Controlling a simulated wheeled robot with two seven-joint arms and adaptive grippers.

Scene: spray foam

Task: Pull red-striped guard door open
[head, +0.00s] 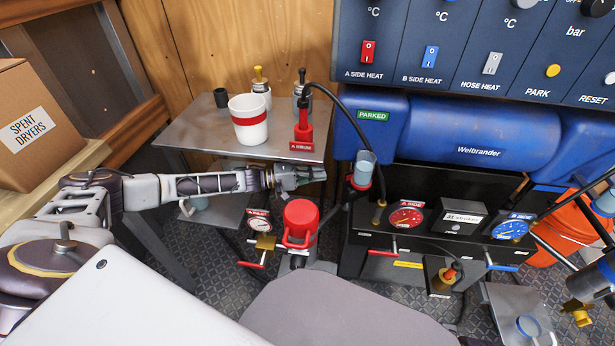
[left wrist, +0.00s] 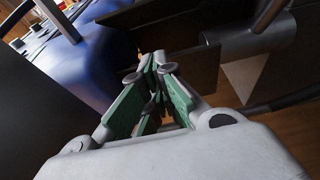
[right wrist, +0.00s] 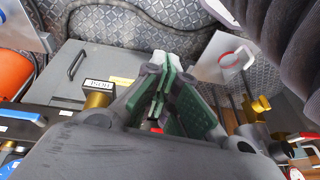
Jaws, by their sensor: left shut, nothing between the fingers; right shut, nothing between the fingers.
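No red-striped guard door can be made out in any view. My left gripper (head: 318,173) is in the middle of the head view, just below the front edge of a grey metal shelf and above a red cylinder. In the left wrist view its fingers (left wrist: 158,64) are closed together and empty, facing a dark panel (left wrist: 185,70). My right gripper shows in the right wrist view (right wrist: 160,65), its fingers closed and empty above the patterned metal floor.
The grey shelf (head: 185,137) carries a white cup with a red band (head: 249,122) and a red-based fitting with a black hose. The red cylinder (head: 300,222) stands close below my left gripper. A black gauge unit (head: 447,243) and blue tanks (head: 485,125) fill the right.

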